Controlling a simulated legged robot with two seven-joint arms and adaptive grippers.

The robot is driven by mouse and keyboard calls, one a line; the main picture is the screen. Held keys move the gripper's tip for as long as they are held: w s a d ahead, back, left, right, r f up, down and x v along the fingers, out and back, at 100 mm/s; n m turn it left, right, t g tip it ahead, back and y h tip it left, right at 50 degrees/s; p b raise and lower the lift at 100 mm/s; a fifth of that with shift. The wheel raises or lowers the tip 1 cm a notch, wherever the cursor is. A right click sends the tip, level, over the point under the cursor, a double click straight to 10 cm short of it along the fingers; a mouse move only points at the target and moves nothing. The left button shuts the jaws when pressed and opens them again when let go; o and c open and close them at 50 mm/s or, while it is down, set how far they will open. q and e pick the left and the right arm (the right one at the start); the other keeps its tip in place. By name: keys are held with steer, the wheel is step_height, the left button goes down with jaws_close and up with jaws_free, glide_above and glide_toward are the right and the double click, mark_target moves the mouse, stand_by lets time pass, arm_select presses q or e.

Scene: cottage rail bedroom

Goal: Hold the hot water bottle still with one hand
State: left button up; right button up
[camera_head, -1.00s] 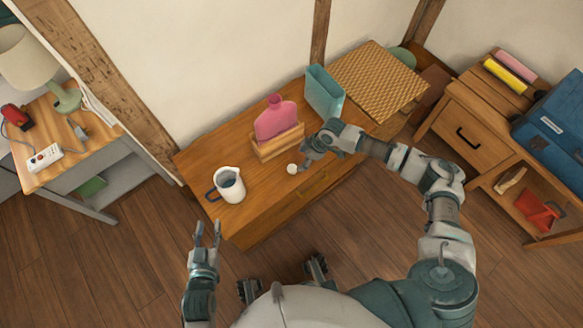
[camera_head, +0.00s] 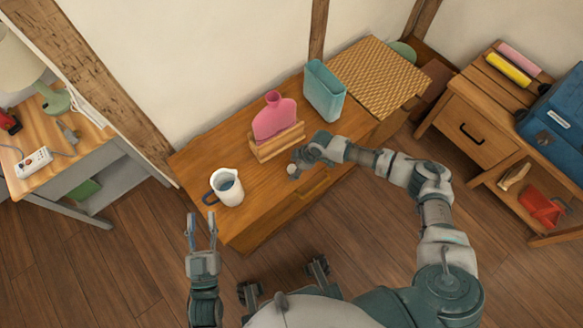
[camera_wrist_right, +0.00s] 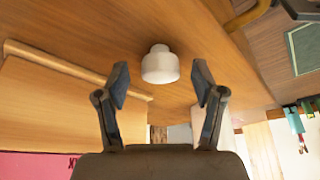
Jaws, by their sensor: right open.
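The pink hot water bottle (camera_head: 273,121) stands upright in a wooden holder (camera_head: 277,143) on the wooden cabinet. A pink strip (camera_wrist_right: 35,166) at the lower left of the right wrist view appears to be part of it. My right gripper (camera_head: 294,166) is low over the cabinet top, in front of the holder and apart from the bottle. In the right wrist view my right gripper (camera_wrist_right: 160,78) is open, with a small white stopper (camera_wrist_right: 160,65) between and just beyond its fingertips. My left gripper (camera_head: 202,222) is open and empty, in front of the cabinet's left end.
A white jug (camera_head: 227,188) with a dark handle stands at the cabinet's left front. A teal container (camera_head: 324,92) stands right of the bottle, beside a woven box (camera_head: 375,75). A side table (camera_head: 62,150) is at left. A drawer unit (camera_head: 470,140) is at right.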

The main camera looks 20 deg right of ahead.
steer(key=shift+x, duration=0.75)
arm_select(q)
steer(key=shift+s+r+t, duration=0.2)
steer(key=shift+r+t, duration=0.4)
steer(key=shift+r, duration=0.1)
arm_select(e)
steer(key=shift+r, duration=0.1)
arm_select(q)
steer(key=shift+w+f, duration=0.1)
arm_select(e)
steer(key=c, duration=0.8)
steer(key=shift+c, duration=0.2)
